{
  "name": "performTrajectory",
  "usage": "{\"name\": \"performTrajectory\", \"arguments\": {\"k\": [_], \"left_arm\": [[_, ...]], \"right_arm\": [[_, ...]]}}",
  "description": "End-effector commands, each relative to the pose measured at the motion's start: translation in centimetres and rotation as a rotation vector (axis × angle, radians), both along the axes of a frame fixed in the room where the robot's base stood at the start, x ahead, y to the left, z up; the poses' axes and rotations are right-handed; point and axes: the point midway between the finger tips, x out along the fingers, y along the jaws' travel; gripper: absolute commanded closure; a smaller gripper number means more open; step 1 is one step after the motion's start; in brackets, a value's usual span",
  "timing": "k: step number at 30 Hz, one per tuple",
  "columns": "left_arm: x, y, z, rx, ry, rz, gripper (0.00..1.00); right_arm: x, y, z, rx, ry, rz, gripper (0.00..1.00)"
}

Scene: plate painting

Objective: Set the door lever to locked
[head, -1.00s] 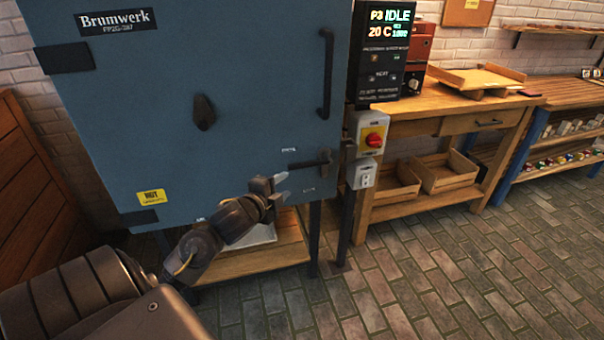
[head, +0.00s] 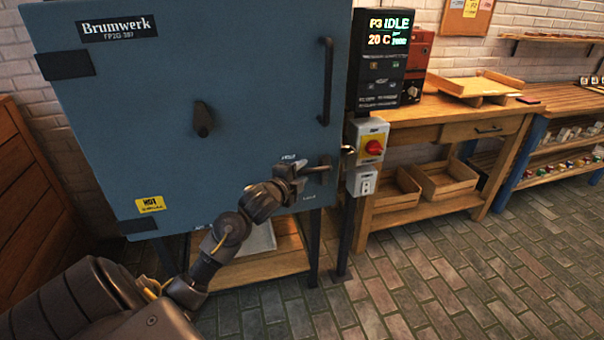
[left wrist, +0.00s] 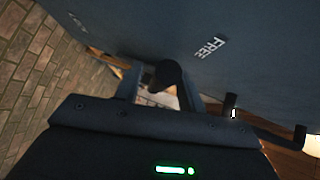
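The door lever (head: 320,168) is a dark bar low on the right side of the blue kiln door (head: 255,90). It lies about horizontal, its free end pointing left, between a small label above and one below that looks like "LOCK". My left gripper (head: 293,170) is at the lever's free end. In the left wrist view, the dark rounded lever end (left wrist: 166,75) sits between the two spread fingers of my left gripper (left wrist: 160,92); a gap shows on one side. The "FREE" label (left wrist: 209,48) is on the door there. My right gripper is out of view.
A red-yellow switch box (head: 372,142) and a dark control panel (head: 381,60) reading IDLE stand right of the door. A vertical door handle (head: 327,80) is above the lever. A wooden workbench (head: 450,112) is farther right. The brick floor in front is clear.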

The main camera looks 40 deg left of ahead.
Motion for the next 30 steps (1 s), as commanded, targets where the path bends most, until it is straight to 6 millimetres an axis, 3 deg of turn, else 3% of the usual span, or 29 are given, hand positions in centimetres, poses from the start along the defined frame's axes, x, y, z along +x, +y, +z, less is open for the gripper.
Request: {"name": "performTrajectory", "arguments": {"k": [11, 21, 30], "left_arm": [[0.73, 0.07, -0.11, 0.001, 0.001, -0.001, 0.60], [0.71, 0.08, -0.11, 0.000, 0.001, 0.000, 1.00], [0.77, -0.02, -0.21, -0.002, -0.002, -0.002, 1.00]], "right_arm": [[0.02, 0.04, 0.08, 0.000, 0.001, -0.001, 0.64], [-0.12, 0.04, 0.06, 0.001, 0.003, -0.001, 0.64], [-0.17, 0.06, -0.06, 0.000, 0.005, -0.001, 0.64]]}}
